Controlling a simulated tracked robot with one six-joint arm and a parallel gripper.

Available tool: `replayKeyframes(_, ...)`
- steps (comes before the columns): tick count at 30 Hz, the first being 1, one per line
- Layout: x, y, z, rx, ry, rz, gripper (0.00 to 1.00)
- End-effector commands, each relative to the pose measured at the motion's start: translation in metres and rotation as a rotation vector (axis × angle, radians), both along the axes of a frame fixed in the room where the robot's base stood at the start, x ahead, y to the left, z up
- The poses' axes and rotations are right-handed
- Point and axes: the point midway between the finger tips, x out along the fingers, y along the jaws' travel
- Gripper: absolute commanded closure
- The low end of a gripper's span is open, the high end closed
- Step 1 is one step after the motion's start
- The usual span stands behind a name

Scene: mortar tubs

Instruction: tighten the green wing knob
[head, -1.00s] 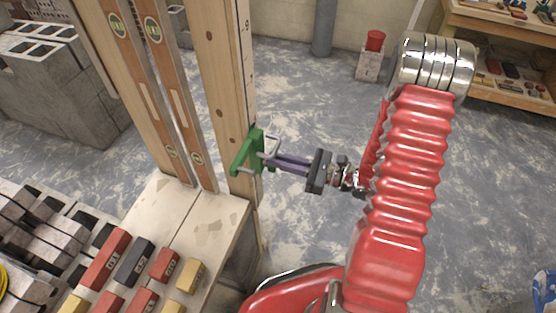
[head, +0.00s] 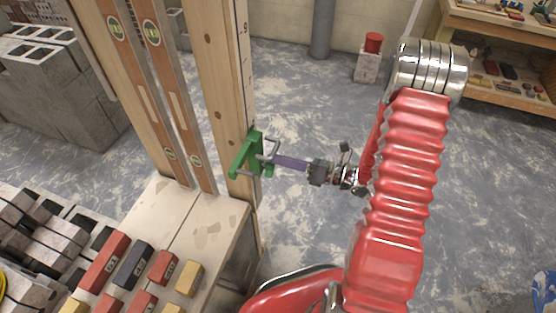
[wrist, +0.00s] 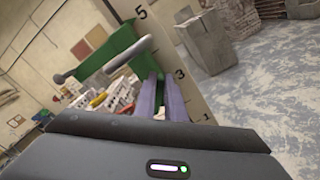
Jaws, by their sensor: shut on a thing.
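A green fitting (head: 246,156) with grey bars is fixed to the side of the upright wooden post; the wrist view also shows it (wrist: 112,50), with a grey bar crossing in front. The green wing knob (wrist: 150,62) is at this fitting, mostly hidden by the bar and fingers. My gripper (head: 274,160) reaches it from the right with purple fingers, shut on the knob. The fingertips (wrist: 160,82) meet the green part in the wrist view. The exact contact and the knob's angle are hard to make out.
The post (head: 226,80) carries a number scale. Two spirit levels (head: 160,90) lean to its left. A bench (head: 200,225) with red, yellow and dark blocks is at lower left. A grey block with a red top (head: 368,62) stands behind.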

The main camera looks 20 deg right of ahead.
Motion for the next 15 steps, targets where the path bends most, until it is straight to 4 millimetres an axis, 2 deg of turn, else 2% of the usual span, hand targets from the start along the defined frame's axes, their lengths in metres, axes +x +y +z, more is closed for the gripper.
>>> replayKeyframes(15, 0.0091, -0.0076, -0.0103, 0.284, 0.39, -0.009, 1.0)
